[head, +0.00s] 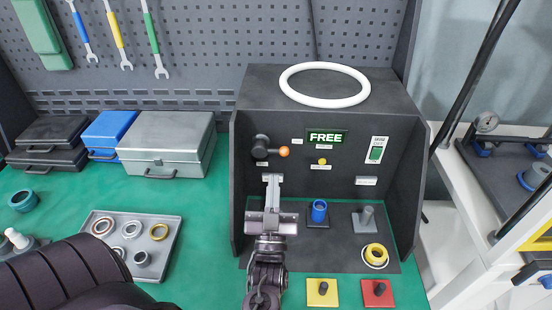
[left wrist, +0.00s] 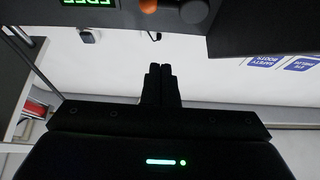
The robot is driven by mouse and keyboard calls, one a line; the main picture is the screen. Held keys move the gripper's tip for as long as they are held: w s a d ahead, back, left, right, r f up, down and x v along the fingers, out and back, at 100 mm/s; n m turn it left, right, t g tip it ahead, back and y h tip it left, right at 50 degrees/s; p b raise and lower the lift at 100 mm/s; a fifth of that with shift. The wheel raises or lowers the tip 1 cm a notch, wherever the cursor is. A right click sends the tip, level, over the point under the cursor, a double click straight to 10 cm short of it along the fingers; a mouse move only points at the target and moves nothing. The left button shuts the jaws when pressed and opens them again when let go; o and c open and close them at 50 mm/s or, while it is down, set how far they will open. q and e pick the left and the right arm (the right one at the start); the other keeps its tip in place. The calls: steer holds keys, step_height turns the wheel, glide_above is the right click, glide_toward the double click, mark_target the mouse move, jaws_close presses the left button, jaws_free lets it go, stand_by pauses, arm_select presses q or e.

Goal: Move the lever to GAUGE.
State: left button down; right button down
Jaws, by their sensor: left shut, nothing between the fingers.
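The lever (head: 283,152) has an orange knob and a dark round hub, on the left of the dark test booth's back panel. Its arm points right. The green display (head: 326,137) to its right reads FREE. My left gripper (head: 272,180) is shut and empty, just below the lever and apart from it in the head view. In the left wrist view the shut fingers (left wrist: 161,72) point toward the panel, and the orange knob (left wrist: 148,6) shows at the top edge, with part of the display (left wrist: 90,2). My right gripper is not in view.
Inside the booth stand a blue cylinder (head: 319,210), a grey post (head: 367,217) and a yellow ring (head: 375,254). A white ring (head: 325,84) lies on the booth's top. The booth's side walls (head: 411,195) bound the space. A tray of rings (head: 166,230) sits left.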

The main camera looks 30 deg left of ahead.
arm_select(q)
step_height(320, 180, up, 6)
steer(key=p, duration=0.5)
glide_above(276, 152)
steer(key=s+d, duration=0.1)
steer(key=s, duration=0.1)
step_height(276, 152, down, 4)
steer(key=shift+w+d+r, duration=0.1)
steer(key=shift+r, duration=0.15)
steer(key=shift+f, duration=0.7)
